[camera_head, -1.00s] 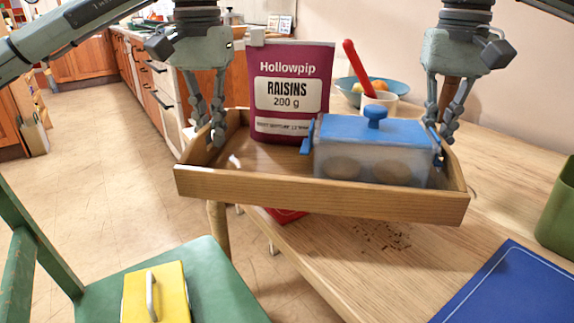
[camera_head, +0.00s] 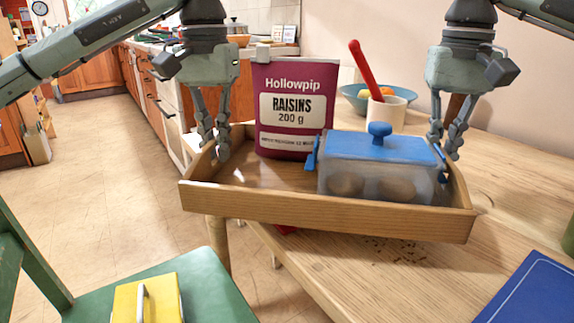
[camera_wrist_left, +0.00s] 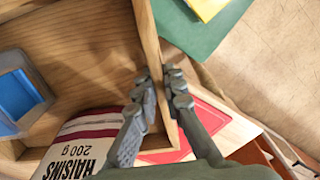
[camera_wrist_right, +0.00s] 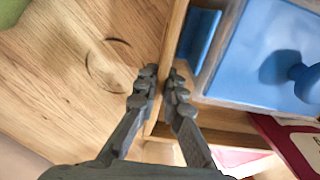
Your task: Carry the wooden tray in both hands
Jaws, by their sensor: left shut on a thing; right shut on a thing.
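The wooden tray (camera_head: 320,212) is held roughly level above the table, its left part out past the table edge. My left gripper (camera_head: 214,152) is shut on its left wall, which also shows between the fingers in the left wrist view (camera_wrist_left: 158,75). My right gripper (camera_head: 444,150) is shut on the right wall, as the right wrist view (camera_wrist_right: 161,74) shows. In the tray stand a maroon raisins pack (camera_head: 292,105) and, right of it, a clear box with a blue lid (camera_head: 385,150). Both are upright. The box holds round brown items.
Behind the tray on the table (camera_head: 515,190) are a white cup (camera_head: 386,113) with a red utensil and a blue bowl of fruit (camera_head: 355,97). A blue mat (camera_head: 535,290) lies front right. A green chair (camera_head: 215,290) with a yellow object (camera_head: 148,300) is front left. Open floor lies left.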

